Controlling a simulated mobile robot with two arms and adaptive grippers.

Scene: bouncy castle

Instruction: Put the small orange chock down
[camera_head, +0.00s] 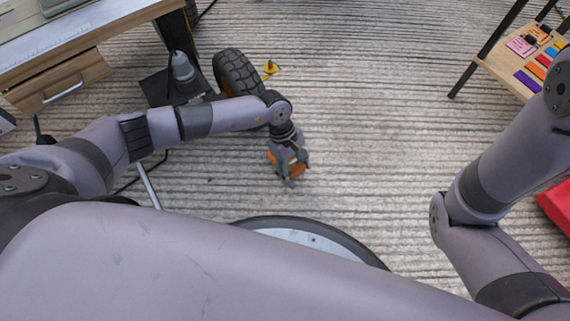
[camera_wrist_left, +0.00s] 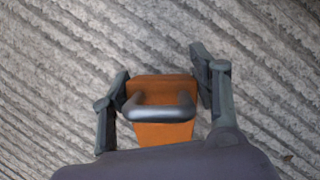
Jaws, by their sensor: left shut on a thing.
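The small orange chock (camera_wrist_left: 160,134) is in my left gripper, with a dark grey handle (camera_wrist_left: 160,106) across its top. In the left wrist view the fingers of my left gripper (camera_wrist_left: 162,95) stand on either side of it. In the head view my left gripper (camera_head: 289,172) points down over the ridged floor, and parts of the orange chock (camera_head: 272,158) show between its fingers. I cannot tell whether the chock touches the floor. My right arm shows at the right, but its gripper is out of view.
A desk with a drawer (camera_head: 62,86) stands at the left. A small wooden table (camera_head: 510,62) is at the upper right. The middle floor (camera_head: 380,110) is clear.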

